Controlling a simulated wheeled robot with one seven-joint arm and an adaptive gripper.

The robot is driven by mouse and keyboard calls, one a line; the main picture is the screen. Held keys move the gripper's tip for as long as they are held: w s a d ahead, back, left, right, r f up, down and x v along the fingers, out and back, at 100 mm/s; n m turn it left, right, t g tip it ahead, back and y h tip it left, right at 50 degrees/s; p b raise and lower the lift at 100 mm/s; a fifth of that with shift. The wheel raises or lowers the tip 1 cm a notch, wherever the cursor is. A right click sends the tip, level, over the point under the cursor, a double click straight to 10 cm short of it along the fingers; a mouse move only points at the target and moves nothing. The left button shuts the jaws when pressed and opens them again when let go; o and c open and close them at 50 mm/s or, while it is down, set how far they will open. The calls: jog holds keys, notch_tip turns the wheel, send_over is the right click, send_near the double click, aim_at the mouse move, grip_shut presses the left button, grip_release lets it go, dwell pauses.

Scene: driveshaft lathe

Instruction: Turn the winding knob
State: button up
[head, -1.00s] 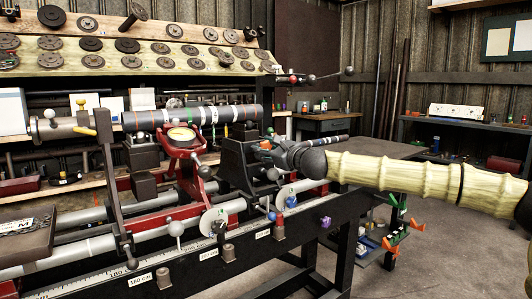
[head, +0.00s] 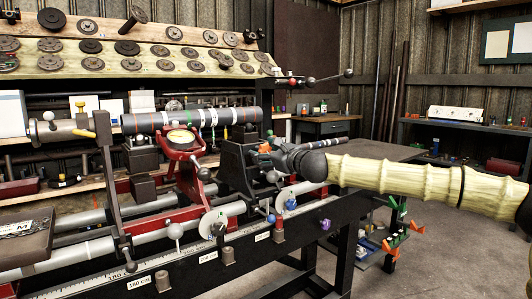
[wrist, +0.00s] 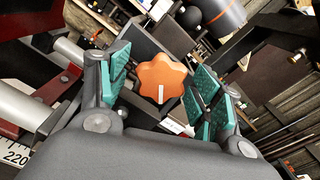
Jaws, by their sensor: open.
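The winding knob (wrist: 163,78) is orange and lobed, with a white mark on its face pointing toward the bottom of the wrist view. It sits on a dark block of the lathe. My gripper (wrist: 162,90) is open, with its teal-padded fingers on either side of the knob. Visible gaps separate the knob from both pads. In the head view my gripper (head: 272,151) is at the right end of the lathe, by the dark tailstock (head: 238,168), and partly hides the orange knob (head: 264,148).
A striped grey shaft (head: 190,118) lies along the lathe. Blue (head: 291,203) and purple (head: 324,224) knobs are below my gripper. Open floor (head: 445,235) lies to the right.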

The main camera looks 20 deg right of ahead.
jog(key=v, duration=1.1)
jog(key=shift+s+d, duration=0.15)
jog(key=shift+s, duration=0.2)
jog(key=shift+d, duration=0.1)
